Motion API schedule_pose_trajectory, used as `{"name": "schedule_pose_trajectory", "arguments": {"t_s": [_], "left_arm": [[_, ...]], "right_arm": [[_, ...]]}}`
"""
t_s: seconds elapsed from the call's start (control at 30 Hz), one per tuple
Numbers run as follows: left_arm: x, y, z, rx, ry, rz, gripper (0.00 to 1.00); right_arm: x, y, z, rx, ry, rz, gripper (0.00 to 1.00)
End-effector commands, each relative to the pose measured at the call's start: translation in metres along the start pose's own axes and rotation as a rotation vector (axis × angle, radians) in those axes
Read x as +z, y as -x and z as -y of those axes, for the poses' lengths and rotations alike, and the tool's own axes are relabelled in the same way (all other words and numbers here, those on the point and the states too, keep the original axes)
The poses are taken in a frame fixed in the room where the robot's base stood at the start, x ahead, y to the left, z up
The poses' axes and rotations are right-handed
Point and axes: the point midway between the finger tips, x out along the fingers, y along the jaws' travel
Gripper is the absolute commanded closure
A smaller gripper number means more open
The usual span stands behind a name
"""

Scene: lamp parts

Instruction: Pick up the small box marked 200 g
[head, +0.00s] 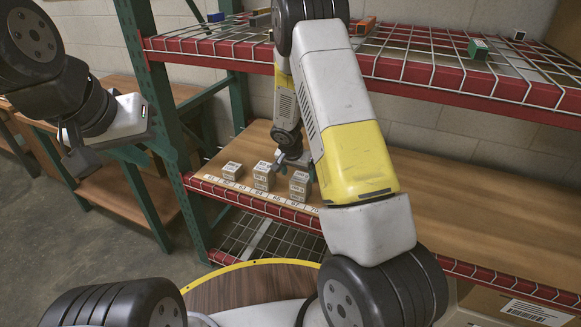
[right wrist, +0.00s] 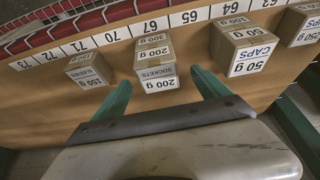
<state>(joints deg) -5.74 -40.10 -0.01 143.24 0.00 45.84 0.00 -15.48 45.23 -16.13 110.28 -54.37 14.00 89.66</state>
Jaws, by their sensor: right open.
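The small box marked 200 g (right wrist: 157,62), also labelled SOCKETS, stands on the wooden shelf in the right wrist view. By its place in the row, it appears to be the right box (head: 299,185) of those visible in the head view. My right gripper (right wrist: 160,76) is open and empty, its two green fingertips on either side of this box's near end. In the head view my right gripper (head: 294,163) is just behind the row. My left gripper (head: 76,148) hangs at the far left, away from the shelf; its jaw opening is unclear.
Numbered labels line the shelf edge. A wire upper shelf (head: 430,62) with small items is above. My right arm hides part of the shelf.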

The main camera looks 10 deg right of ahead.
Motion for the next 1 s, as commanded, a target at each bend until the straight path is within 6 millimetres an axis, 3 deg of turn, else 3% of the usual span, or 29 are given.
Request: {"name": "schedule_pose_trajectory", "arguments": {"t_s": [0.3, 0.6, 1.0], "left_arm": [[0.000, 0.000, 0.000, 0.000, 0.000, 0.000, 0.64], [0.000, 0.000, 0.000, 0.000, 0.000, 0.000, 0.64], [0.000, 0.000, 0.000, 0.000, 0.000, 0.000, 0.64]], "right_arm": [[-0.002, -0.045, -0.003, 0.003, -0.004, 0.000, 0.15], [-0.003, -0.051, -0.003, 0.003, -0.005, 0.000, 0.15], [-0.003, -0.050, -0.003, 0.003, -0.006, -0.001, 0.90]]}}
